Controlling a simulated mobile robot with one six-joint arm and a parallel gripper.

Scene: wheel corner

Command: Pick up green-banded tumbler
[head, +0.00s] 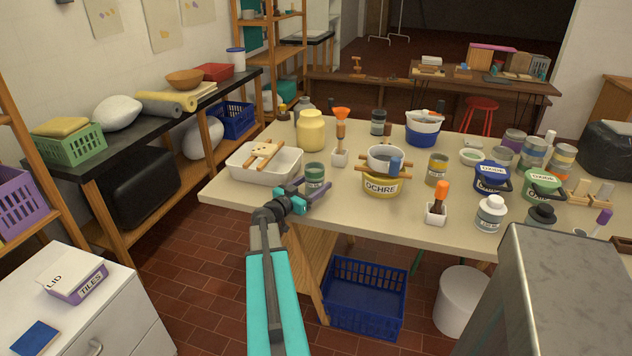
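The tumbler (315,173), dark green with a paler band, stands upright near the table's front edge, right of the white basin. My gripper (317,184) is at the tumbler, reaching in from the front left. One finger shows at its left side and the other crosses in front of its lower right. The lower part of the tumbler is partly hidden by the fingers. I cannot tell whether the fingers touch it or stand apart from it.
The white basin (244,170) holds a wooden piece. The ochre pot (381,191) with a pan on top stands to the right. A small brush holder (339,158) stands behind. Several jars crowd the right side of the table (232,192). A blue crate (364,302) sits below.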

